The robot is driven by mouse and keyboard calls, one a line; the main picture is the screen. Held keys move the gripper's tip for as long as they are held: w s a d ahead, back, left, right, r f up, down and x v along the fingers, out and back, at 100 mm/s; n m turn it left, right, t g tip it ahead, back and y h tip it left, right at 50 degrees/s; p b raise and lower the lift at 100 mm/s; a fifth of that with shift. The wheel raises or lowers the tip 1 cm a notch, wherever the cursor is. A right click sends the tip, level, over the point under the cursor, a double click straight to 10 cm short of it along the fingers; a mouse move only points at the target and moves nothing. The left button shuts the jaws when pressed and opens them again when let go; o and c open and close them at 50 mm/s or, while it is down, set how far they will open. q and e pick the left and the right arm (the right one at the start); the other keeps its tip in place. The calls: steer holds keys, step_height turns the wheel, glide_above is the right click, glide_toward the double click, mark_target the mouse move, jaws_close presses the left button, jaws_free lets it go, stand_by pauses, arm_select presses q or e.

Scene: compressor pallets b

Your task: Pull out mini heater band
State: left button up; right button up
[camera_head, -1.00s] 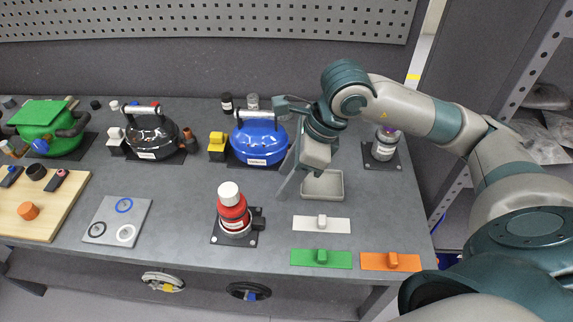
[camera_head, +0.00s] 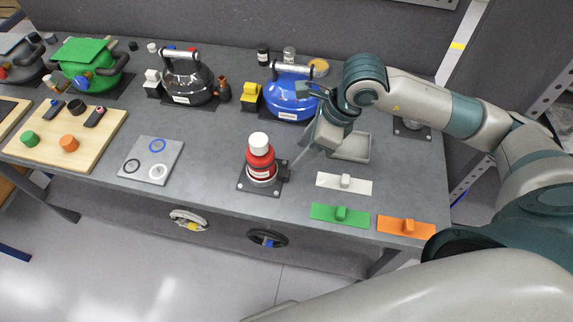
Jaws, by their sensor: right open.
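A red bottle (camera_head: 260,155) with a white cap stands upright on a black square plate (camera_head: 249,187) near the middle of the bench. A pale metallic band (camera_head: 262,175) shows around its lower part, with a small dark block (camera_head: 284,173) at its right side. This looks like the mini heater band. My right gripper (camera_head: 301,161) is open, above and to the right of the band, its thin finger slanting down toward the dark block. Contact cannot be told. The space between its fingers is partly hidden by the gripper body. My left gripper is out of view.
White (camera_head: 329,181), green (camera_head: 323,212) and orange (camera_head: 391,225) plates with knobs lie front right. Blue (camera_head: 291,100) and black (camera_head: 188,82) compressors stand behind. A grey ring board (camera_head: 139,169) lies left.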

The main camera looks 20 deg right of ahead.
mark_target(282, 172)
steer(key=p+x, duration=0.2)
steer(key=x, duration=0.7)
steer(key=shift+w+a+p, duration=0.1)
steer(key=shift+p, duration=0.3)
steer(key=shift+x, duration=0.8)
jaws_close()
steer(key=c, duration=0.7)
jaws_free()
jaws_close()
steer(key=shift+r+p, duration=0.35)
steer(key=shift+r, duration=0.25)
steer(key=shift+r, duration=0.15)
